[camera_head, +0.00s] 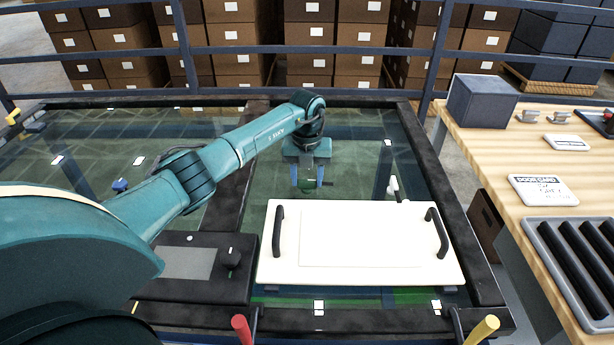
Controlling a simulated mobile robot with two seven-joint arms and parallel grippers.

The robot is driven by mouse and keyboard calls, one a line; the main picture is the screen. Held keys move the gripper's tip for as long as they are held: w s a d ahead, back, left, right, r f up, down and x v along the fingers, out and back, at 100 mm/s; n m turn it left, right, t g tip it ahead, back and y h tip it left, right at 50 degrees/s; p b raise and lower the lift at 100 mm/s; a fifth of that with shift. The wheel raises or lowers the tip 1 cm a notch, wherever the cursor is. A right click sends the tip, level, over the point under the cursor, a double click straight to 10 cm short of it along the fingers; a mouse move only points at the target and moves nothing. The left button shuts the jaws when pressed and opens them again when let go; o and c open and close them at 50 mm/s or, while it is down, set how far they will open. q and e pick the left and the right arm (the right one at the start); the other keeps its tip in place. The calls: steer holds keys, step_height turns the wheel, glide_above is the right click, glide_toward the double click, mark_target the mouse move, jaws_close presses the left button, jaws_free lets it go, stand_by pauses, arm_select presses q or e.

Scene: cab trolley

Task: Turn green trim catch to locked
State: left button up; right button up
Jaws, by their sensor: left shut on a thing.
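My left gripper (309,183) reaches in from the left with its blue fingers pointing down, just behind the far edge of a white panel (275,262). It is shut on a small dark green thing between its fingertips, which appears to be the green trim catch (309,182). The catch is small and partly covered by the fingers, so I cannot tell which way it is turned. The white panel has two black handles, a left one (278,231) and a right one (437,233). My right gripper is not in view.
A white knob (393,185) stands behind the panel to the right. A black box with a grey screen (187,262) lies left of the panel. Red (241,328) and yellow (482,330) handles rise at the front. A wooden bench (487,150) stands at right; blue rails run behind.

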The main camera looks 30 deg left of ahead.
arm_select(q)
steer(key=m+b, duration=0.1)
steer(key=m, duration=0.3)
steer(key=shift+m, duration=0.3)
steer(key=m, duration=0.4)
steer(key=shift+b, duration=0.4)
steer(key=m+b, duration=0.1)
steer(key=m, duration=0.4)
steer(key=shift+m, duration=1.9)
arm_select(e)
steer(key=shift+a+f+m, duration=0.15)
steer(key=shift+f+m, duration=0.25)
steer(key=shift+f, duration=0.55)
arm_select(q)
steer(key=o, duration=1)
